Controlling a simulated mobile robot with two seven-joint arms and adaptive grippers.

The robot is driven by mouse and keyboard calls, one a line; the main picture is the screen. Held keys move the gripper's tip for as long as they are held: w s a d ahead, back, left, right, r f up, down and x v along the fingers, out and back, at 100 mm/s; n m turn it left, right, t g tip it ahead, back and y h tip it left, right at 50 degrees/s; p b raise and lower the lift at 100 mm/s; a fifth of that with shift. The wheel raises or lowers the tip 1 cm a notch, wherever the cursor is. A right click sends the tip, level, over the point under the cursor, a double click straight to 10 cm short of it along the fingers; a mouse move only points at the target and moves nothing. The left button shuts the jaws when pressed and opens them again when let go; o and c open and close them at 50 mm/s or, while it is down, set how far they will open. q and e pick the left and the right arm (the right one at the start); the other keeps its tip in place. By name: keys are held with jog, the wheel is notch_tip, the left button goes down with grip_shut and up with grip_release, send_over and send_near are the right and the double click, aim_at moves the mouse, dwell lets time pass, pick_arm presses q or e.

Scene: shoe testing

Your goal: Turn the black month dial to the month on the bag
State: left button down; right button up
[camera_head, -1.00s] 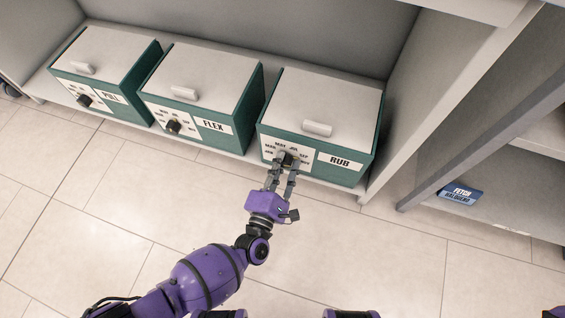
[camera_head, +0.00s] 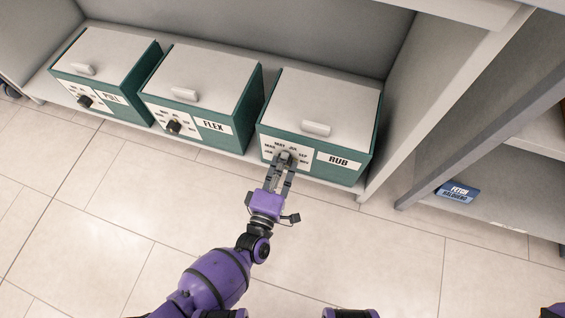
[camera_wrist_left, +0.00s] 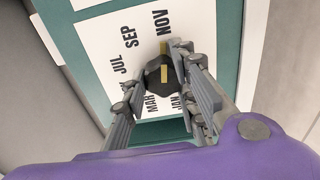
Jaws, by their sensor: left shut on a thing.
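The black month dial (camera_wrist_left: 158,72) sits on the white panel of the green RUB box (camera_head: 338,162). It has a yellow stripe, which lies roughly in line with NOV in the left wrist view. JUL, SEP, MAR and JAN also show around it there; one label is partly hidden by a finger. My left gripper (camera_head: 285,163) is at the dial, with its fingers on either side, shut on it; it also shows in the left wrist view (camera_wrist_left: 160,88). The fingers hide most of the dial in the head view. No bag can be made out. My right gripper is out of view.
The FLEX box (camera_head: 213,127) and the PULL box (camera_head: 112,97) stand to the left, each with its own black dial. A blue FETCH packet or sign (camera_head: 458,191) is on the shelf at right. A grey upright separates the bays. The floor in front is clear.

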pick_arm(q)
jog(key=shift+w+r, duration=0.25)
jog(key=shift+r, duration=0.15)
jog(key=c, duration=1.6)
grip_release()
jog(key=shift+o, duration=0.2)
jog(key=shift+s+a, duration=0.1)
jog(key=shift+f, duration=0.15)
jog(key=shift+n, duration=0.3)
